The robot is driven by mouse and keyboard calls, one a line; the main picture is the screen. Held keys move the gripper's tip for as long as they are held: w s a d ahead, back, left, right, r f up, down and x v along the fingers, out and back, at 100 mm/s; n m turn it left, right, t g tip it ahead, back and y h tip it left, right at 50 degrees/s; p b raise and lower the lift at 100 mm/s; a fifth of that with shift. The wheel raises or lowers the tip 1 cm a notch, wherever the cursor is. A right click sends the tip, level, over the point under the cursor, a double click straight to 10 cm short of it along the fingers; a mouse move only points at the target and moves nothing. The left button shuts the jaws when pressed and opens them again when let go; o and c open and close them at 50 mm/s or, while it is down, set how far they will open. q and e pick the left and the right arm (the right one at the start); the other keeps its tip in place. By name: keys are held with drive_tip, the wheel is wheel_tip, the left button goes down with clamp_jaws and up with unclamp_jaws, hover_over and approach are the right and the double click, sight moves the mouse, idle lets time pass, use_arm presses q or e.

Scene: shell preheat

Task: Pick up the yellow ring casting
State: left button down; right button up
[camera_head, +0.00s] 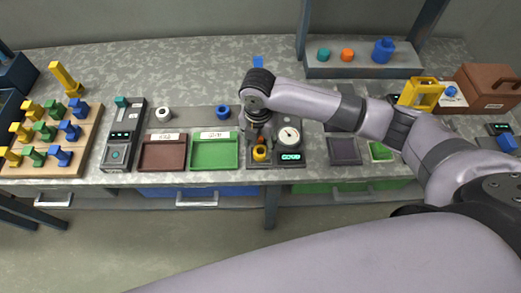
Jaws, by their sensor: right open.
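The yellow ring casting (260,153) is a small ring standing on a dark instrument panel, left of a round dial gauge (289,136). My right gripper (259,138) points down directly above the yellow ring casting and is open. An orange-brown part shows between the gripper and the ring; I cannot tell what it is. The gripper partly hides the area behind the ring, and I cannot tell whether the fingers touch it. My left gripper is not in view.
A green tray (214,168) and a brown tray (163,169) lie left of the panel. A white ring (163,114) and a blue ring (222,112) sit behind them. A wooden rack (84,158) with coloured castings stands far left. A grey shelf (364,71) is at the back.

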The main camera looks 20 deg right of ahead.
drive_tip(key=shift+f, duration=1.1)
drive_tip(key=c, duration=1)
drive_tip(key=shift+r, duration=0.15)
